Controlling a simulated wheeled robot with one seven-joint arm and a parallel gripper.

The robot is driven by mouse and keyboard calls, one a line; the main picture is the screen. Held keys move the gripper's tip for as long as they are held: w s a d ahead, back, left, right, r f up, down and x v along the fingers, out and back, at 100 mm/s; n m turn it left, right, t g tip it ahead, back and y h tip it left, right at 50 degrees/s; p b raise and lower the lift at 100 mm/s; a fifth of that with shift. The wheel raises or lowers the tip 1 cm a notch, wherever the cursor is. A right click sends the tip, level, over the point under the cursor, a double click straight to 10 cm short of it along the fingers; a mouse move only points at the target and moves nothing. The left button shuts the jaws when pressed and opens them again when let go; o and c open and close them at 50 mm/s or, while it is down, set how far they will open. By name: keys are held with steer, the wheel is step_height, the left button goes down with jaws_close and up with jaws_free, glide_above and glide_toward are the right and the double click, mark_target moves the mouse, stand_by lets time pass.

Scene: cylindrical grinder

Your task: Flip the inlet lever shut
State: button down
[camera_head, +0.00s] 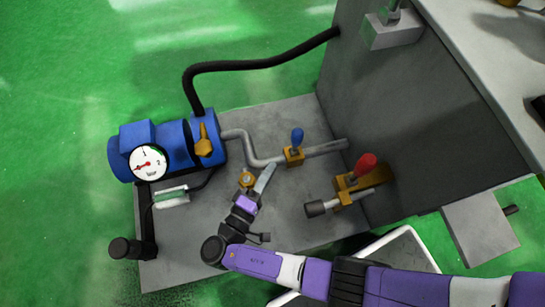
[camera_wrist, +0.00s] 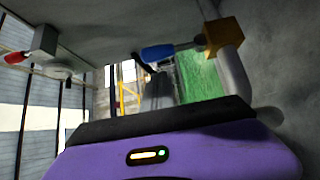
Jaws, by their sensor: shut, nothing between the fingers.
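A blue-handled lever (camera_head: 297,137) stands on a brass valve body (camera_head: 294,156) in the bent grey pipe from the blue pump. In the wrist view the blue handle (camera_wrist: 158,53) sticks out sideways from the brass body (camera_wrist: 222,36), across the pipe. A red-handled lever (camera_head: 364,165) sits on a second brass valve (camera_head: 347,186) to the lower right. I cannot tell from labels which is the inlet lever. My gripper (camera_head: 266,176) is shut and empty, left of and below the blue lever, apart from it. Its fingertips are not clear in the wrist view.
The blue pump (camera_head: 165,150) with a dial gauge (camera_head: 149,163) and yellow lever (camera_head: 203,145) stands left. A black hose (camera_head: 260,64) arches to the grey machine wall (camera_head: 400,120). The grey plate (camera_head: 185,245) has free room at lower left.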

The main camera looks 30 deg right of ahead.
mark_target(297, 141)
steer(key=b+x, duration=0.1)
steer(key=x, duration=0.7)
steer(key=shift+d, duration=0.2)
steer(key=shift+w, duration=0.1)
steer(key=p, duration=0.1)
steer(key=d+r+m+y+p, duration=0.1)
steer(key=shift+d+r+g+p, duration=0.15)
steer(key=shift+d+g+p, duration=0.1)
steer(key=shift+g+p, duration=0.1)
steer(key=shift+s+d+r+m+y+p, duration=0.1)
steer(key=shift+s+d+m+y+p, duration=0.1)
steer(key=shift+d+m+y+p, duration=0.3)
steer(key=shift+s+d+r+m+y+p, duration=0.15)
steer(key=shift+d+p, duration=0.1)
steer(key=shift+p, duration=0.45)
steer(key=s+d+f+m+g+y+p, duration=0.1)
steer(key=d+m+y+p, duration=0.3)
steer(key=d+y+p, duration=0.2)
steer(key=shift+f+p, duration=0.4)
steer(key=shift+p, duration=0.1)
steer(key=shift+s+d, duration=0.1)
steer(key=shift+d, duration=0.1)
step_height(297, 141, up, 20)
steer(key=p, duration=0.8)
steer(key=shift+a, duration=0.25)
